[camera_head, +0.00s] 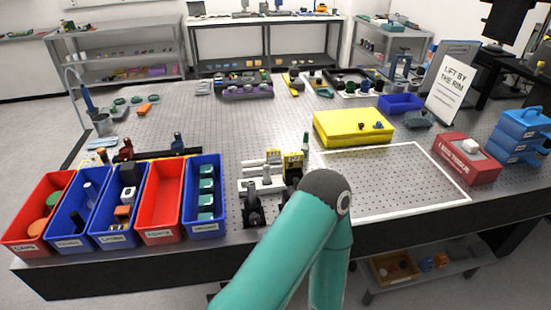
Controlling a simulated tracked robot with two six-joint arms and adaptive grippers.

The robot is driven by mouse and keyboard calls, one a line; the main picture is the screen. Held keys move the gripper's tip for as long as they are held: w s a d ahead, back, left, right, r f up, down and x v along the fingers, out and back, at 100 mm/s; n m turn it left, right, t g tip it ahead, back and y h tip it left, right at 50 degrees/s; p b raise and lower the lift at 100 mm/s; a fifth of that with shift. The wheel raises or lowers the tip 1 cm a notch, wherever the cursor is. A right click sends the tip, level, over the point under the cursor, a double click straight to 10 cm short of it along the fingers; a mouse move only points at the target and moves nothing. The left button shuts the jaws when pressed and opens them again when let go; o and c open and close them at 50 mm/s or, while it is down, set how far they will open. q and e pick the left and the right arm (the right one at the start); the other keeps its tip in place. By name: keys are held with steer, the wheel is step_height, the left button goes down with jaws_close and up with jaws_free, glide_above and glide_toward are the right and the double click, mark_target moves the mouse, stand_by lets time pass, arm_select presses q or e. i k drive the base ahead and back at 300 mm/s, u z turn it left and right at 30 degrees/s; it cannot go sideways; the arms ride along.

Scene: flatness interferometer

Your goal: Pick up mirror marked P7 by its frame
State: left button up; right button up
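No marking P7 is readable at this size, so I cannot tell which piece is the named mirror. Small optical mounts stand at the middle front of the perforated table. One is a dark mount with a yellow label (292,160), and a paler piece with a yellow label (274,157) is beside it. A black mount (253,206) stands nearer the front edge. My teal arm rises from the bottom middle, bends at a dark joint just right of these mounts, and covers part of the table there. Neither gripper shows.
Red and blue bins (165,200) line the left front. A yellow case (352,126) lies beyond a white-outlined area (395,182) that is mostly clear. A red box (466,160), blue stacked cases (520,132) and a "LIFT BY THE RIM" sign (452,83) stand at the right.

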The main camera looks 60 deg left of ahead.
mark_target(293, 161)
steer(key=u, duration=0.05)
steer(key=k, duration=1.4)
steer(key=u, duration=0.45)
steer(key=i, duration=1)
steer(key=u, duration=0.1)
